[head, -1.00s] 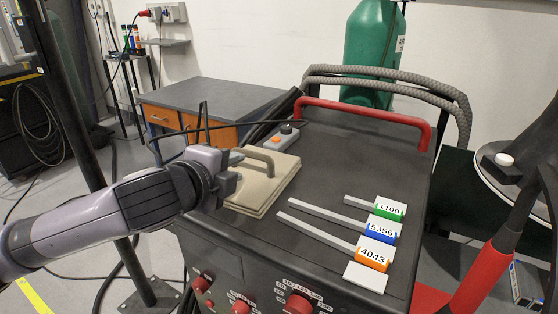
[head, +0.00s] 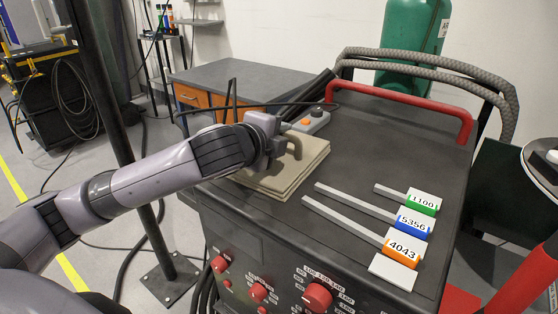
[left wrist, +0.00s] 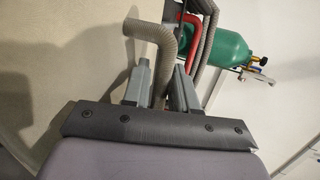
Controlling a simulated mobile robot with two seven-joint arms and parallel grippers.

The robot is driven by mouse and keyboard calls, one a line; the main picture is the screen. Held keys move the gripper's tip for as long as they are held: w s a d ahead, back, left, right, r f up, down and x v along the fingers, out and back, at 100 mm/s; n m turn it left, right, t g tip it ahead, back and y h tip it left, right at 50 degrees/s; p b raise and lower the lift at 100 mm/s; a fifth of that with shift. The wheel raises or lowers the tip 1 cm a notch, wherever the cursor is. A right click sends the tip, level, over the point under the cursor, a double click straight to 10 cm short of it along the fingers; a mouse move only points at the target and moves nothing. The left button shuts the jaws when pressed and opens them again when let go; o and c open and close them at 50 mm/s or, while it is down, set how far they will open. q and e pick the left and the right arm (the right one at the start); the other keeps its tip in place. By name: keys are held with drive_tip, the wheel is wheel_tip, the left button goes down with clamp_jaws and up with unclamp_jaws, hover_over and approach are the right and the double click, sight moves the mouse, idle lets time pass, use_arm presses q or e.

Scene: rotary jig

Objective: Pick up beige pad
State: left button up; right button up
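The beige pad (head: 262,184) lies flat on the black top of the machine cart, near its left edge. It is a square slab with a curved handle (head: 296,146) on top. My left gripper (head: 285,141) is over the pad, at the handle, and partly hides both. In the left wrist view its two grey fingers (left wrist: 161,75) stand apart with the bent beige handle (left wrist: 155,32) between them. Whether they touch it is unclear. My right gripper is not in view.
A grey box with an orange button (head: 309,122) sits just behind the pad. Labelled rods, 1100 (head: 422,202), 5356 (head: 413,222) and 4043 (head: 404,249), lie to the right. A red rail (head: 400,95) and grey hoses (head: 430,66) edge the back.

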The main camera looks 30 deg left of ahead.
use_arm(q)
drive_tip(key=shift+r, duration=0.1)
clamp_jaws()
